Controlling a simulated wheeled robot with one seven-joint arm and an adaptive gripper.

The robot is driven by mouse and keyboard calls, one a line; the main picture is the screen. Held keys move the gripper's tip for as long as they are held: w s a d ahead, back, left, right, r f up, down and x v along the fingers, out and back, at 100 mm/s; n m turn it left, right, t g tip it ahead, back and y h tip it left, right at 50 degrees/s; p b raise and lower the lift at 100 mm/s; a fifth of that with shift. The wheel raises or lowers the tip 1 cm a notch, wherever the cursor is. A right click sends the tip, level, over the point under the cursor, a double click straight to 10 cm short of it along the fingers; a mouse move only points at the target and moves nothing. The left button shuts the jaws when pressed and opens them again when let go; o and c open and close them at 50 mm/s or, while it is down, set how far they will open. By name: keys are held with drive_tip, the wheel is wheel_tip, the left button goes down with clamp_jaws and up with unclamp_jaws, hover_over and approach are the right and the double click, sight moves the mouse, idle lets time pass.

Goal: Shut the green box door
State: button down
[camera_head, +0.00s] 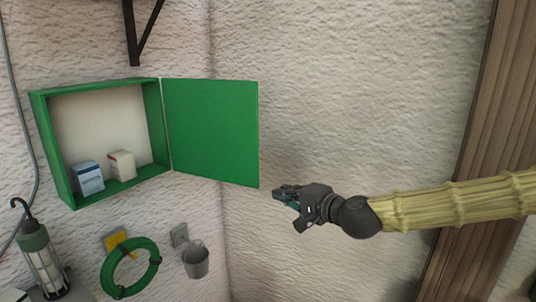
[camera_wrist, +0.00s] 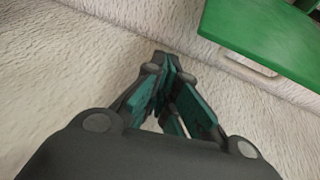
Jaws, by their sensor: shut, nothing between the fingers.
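The green box (camera_head: 54,199) hangs on the white wall at the left of the head view. Its green door (camera_head: 212,130) is hinged on the box's right side and stands wide open, swung out to the right. My gripper (camera_head: 277,192) is shut and empty, just right of and below the door's lower right corner. It looks apart from the door in the picture; the depth between them is hard to judge. In the wrist view my gripper's fingers (camera_wrist: 168,68) meet at the tips. A green panel (camera_wrist: 262,35), likely the door, shows at upper right there.
A blue-and-white carton (camera_head: 88,178) and a white carton (camera_head: 122,164) stand inside the box. A black bracket (camera_head: 133,40) is above. The wall right of the door is bare.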

drive_tip(key=w+d+r+m+t, duration=0.15)
drive_tip(key=d+r, duration=0.25)
drive_tip(key=r, duration=0.8)
drive_tip(key=w+a+p, duration=0.4)
drive_tip(key=a+p, duration=0.1)
drive_tip(key=a, duration=0.3)
drive_tip(key=shift+w+f+t+y, duration=0.2)
drive_tip(key=shift+t+y, duration=0.1)
drive_tip(key=shift+t, duration=0.15)
drive_tip(key=shift+a+n, duration=0.25)
